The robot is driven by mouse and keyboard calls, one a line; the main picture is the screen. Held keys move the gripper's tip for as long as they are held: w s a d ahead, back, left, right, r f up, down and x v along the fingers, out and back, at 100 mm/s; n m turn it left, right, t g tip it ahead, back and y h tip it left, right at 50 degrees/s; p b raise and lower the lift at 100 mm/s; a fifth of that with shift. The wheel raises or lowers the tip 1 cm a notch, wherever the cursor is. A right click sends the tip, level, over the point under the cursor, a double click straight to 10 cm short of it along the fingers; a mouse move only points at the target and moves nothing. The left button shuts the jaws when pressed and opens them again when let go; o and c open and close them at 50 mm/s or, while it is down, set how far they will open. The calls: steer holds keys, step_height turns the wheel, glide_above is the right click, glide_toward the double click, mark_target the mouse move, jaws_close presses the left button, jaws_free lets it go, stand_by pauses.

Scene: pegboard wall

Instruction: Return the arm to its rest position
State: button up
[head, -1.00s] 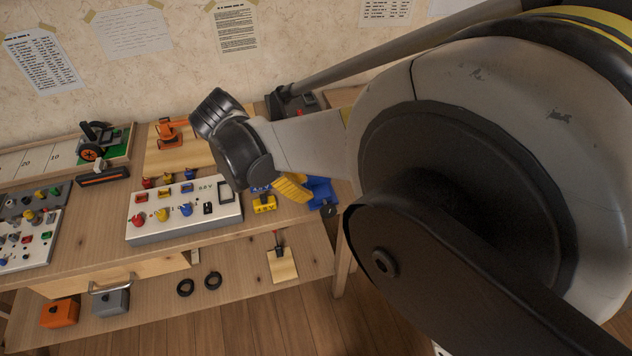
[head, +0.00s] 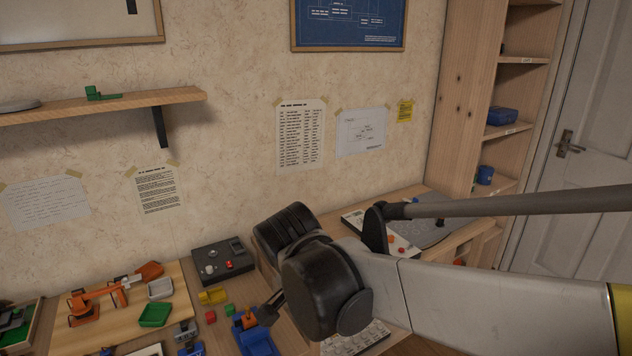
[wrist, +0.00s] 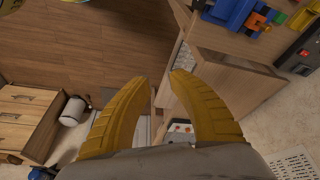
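My gripper (wrist: 161,78) shows in the wrist view as two yellow ribbed fingers. Their tips are apart and nothing is held between them. Beyond the tips are the wooden floor (wrist: 110,40) and the side of a wooden bench (wrist: 225,80). In the head view my arm reaches in from the right, and its dark wrist joint hangs over the back of the workbench. The fingers are hidden behind it there.
A shelf unit (head: 468,100) and a door (head: 585,150) stand at the right.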

steer(key=s+d+n+t+y, duration=0.1)
steer(key=s+d+n+t, duration=0.1)
steer(key=s+d, duration=0.3)
steer(key=s+d+r+n+t+y, duration=0.1)
steer(key=s+d+n, duration=0.3)
steer(key=d, duration=0.9)
steer(key=shift+s+n+t, duration=0.3)
steer(key=shift+s+t, duration=0.05)
steer(key=shift+t, duration=0.15)
